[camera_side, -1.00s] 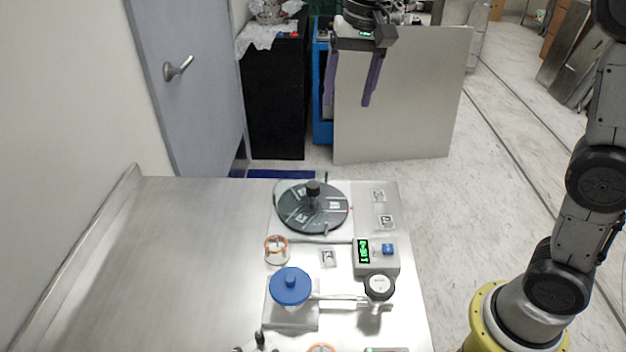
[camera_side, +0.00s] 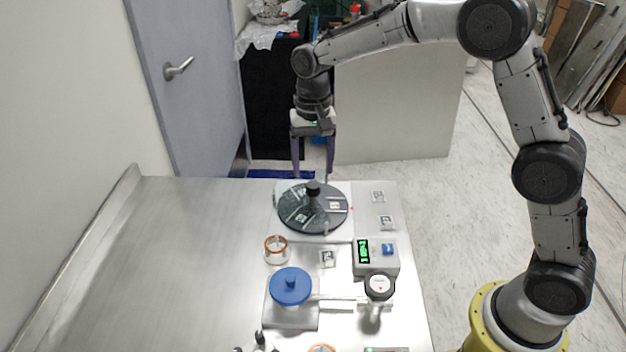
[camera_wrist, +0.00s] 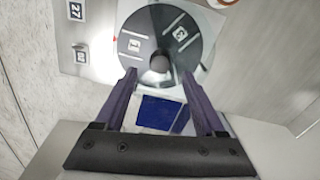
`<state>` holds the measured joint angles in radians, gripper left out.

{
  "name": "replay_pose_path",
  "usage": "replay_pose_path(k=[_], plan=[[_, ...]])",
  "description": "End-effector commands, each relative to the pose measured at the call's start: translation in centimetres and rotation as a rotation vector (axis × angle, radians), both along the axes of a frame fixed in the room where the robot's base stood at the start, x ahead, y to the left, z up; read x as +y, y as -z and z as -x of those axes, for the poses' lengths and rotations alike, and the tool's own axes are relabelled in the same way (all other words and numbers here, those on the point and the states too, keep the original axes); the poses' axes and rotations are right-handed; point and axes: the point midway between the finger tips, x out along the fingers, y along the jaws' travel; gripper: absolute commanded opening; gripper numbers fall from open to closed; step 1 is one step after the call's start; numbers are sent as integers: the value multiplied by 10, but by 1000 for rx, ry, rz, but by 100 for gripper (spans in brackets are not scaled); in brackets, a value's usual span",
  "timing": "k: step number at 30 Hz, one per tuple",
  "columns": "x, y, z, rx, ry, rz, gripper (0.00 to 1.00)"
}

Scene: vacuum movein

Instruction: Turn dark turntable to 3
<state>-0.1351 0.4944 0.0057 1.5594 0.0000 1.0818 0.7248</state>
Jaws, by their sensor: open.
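The dark turntable (camera_side: 330,222) is a round disc with pale label squares and a black central knob (camera_side: 313,188). It lies on a pale plate at the far end of the metal table. My gripper (camera_side: 312,174) points down behind the knob in the side view, its purple fingers apart and empty. In the wrist view the disc (camera_wrist: 140,28) is at the top, with the knob (camera_wrist: 160,63) between and beyond the fingertips of my gripper (camera_wrist: 159,76). The fingers do not visibly touch the knob.
A display box (camera_side: 376,257) with green digits, a blue-lidded vessel (camera_side: 291,287), a round gauge (camera_side: 379,287) and an orange-rimmed ring (camera_side: 276,249) stand nearer on the table. Tag squares (camera_side: 386,222) lie right of the disc. The table's left side (camera_side: 170,260) is clear.

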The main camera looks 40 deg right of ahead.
Motion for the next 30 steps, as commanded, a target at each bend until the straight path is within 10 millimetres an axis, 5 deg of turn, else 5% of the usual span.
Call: replay_pose_path(k=[9,21,30], plan=[[0,42,0,3,0,1,72],[0,48,0,0,0,0,70],[0,47,0,0,0,0,16]])
